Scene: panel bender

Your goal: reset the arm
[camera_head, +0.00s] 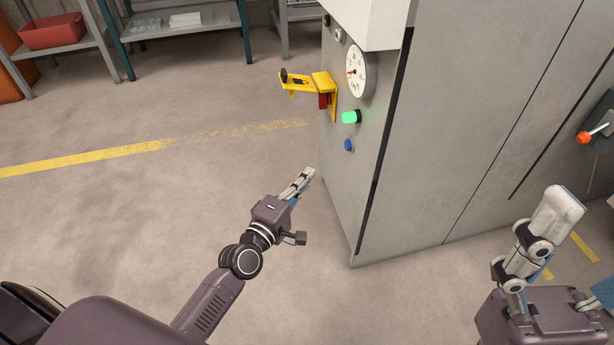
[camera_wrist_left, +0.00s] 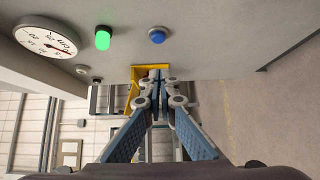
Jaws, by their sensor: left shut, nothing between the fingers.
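My left gripper (camera_head: 309,174) is shut and empty. It is in front of the grey machine's left side, below the blue button (camera_head: 348,145) and green lamp (camera_head: 350,117) in the head view. In the left wrist view its fingertips (camera_wrist_left: 157,78) meet, with the yellow bracket (camera_wrist_left: 135,98) partly hidden behind them. My right gripper (camera_head: 558,208) shows at the lower right in the head view, over the floor in front of the machine; whether its fingers are open or shut is unclear.
The grey machine cabinet (camera_head: 460,130) fills the right side. A yellow bracket (camera_head: 310,81) juts left from it, beside a round dial (camera_head: 357,71). A lever with an orange knob (camera_head: 584,137) is at the far right. Shelving with a red bin (camera_head: 52,32) stands behind. The floor at left is clear.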

